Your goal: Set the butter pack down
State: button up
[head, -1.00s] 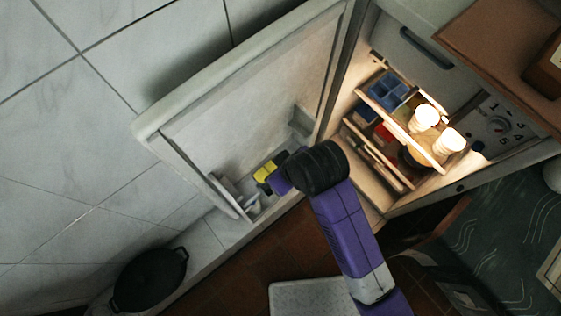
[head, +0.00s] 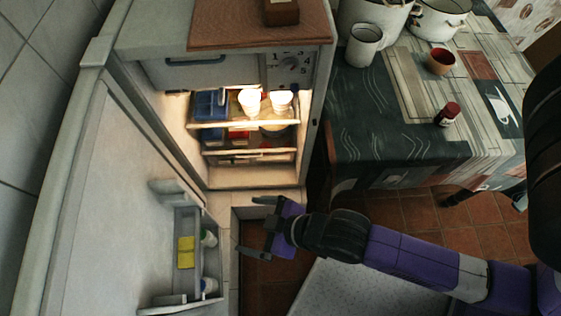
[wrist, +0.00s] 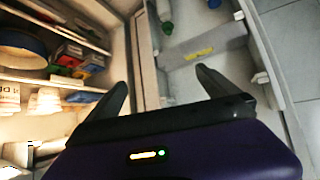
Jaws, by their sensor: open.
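The butter pack appears as a yellow block (head: 186,252) in the shelf bin (head: 182,222) on the inside of the open fridge door. In the wrist view only a yellow strip of it (wrist: 198,54) shows above the bin's edge. My gripper (head: 248,226) is open and empty, to the right of the door bin and apart from the pack. In the wrist view its two fingers (wrist: 161,78) are spread with nothing between them.
The lit fridge interior (head: 240,176) holds shelves with boxes and white cups. A table (head: 385,150) with pots and a red-capped jar (head: 447,113) stands to the right.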

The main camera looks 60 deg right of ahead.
jog(key=s+d+r+m+t+h, duration=0.1)
jog(key=s+d+r+t, duration=0.1)
jog(key=s+r, duration=0.3)
jog(key=s+d+r+m+t+h, duration=0.1)
jog(key=s+d+r+m+t, duration=0.1)
jog(key=s+r, duration=0.4)
notch_tip(320, 180, up, 6)
jog(key=shift+s+d+f+t, duration=0.2)
jog(key=shift+d+t, duration=0.5)
jog(key=shift+d, duration=0.55)
jog(key=shift+f, duration=0.1)
